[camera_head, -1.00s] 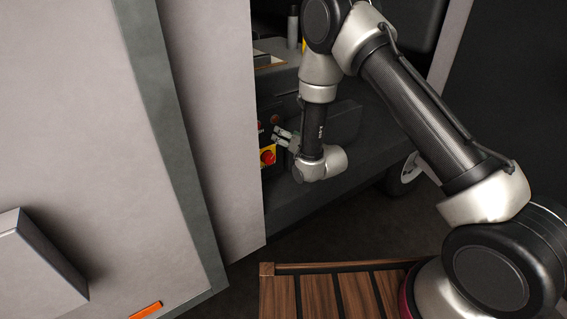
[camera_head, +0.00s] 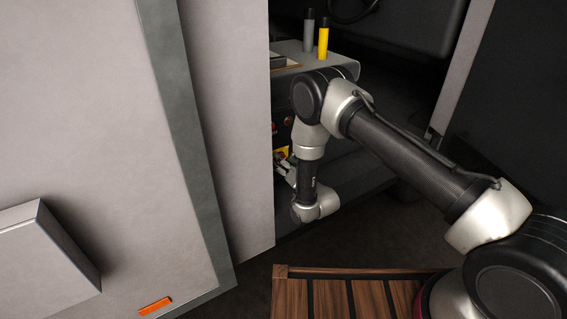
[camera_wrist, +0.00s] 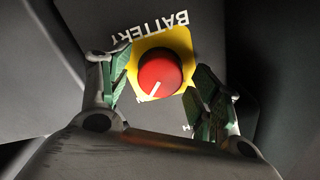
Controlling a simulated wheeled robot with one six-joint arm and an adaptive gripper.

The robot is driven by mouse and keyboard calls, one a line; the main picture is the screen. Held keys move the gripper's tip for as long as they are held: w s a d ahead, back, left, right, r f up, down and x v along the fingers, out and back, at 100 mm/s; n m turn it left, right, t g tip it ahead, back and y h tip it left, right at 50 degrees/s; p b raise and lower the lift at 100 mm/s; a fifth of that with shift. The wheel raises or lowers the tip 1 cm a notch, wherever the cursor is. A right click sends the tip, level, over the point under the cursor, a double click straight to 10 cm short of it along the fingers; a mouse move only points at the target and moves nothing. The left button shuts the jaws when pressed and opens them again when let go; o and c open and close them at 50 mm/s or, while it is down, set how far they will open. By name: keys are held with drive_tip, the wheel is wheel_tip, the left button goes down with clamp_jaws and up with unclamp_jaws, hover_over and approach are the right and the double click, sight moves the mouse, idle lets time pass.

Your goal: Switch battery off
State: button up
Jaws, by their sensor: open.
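The battery switch is a red round knob (camera_wrist: 160,76) with a white pointer line, on a yellow plate (camera_wrist: 180,40) labelled BATTERY, upside down in the wrist view. The pointer is aimed toward the lower left of that view. My gripper (camera_wrist: 158,88) is open, with one green-padded finger on each side of the knob. I cannot tell how far the fingertips are from the panel. In the head view my gripper (camera_head: 284,166) is at the dark panel, and part of the yellow plate (camera_head: 281,153) shows beside it; the knob is mostly hidden there.
A light grey wall (camera_head: 225,120) stands close left of the panel. A grey shelf (camera_head: 340,57) above holds a yellow cylinder (camera_head: 323,42) and a grey cylinder (camera_head: 308,32). Wooden slats (camera_head: 330,297) lie in front; dark floor shows between.

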drive_tip(key=shift+w, duration=0.15)
drive_tip(key=c, duration=1)
drive_tip(key=shift+n, duration=0.3)
drive_tip(key=n, duration=1.7)
drive_tip(key=shift+a, duration=0.1)
drive_tip(key=shift+n, duration=0.3)
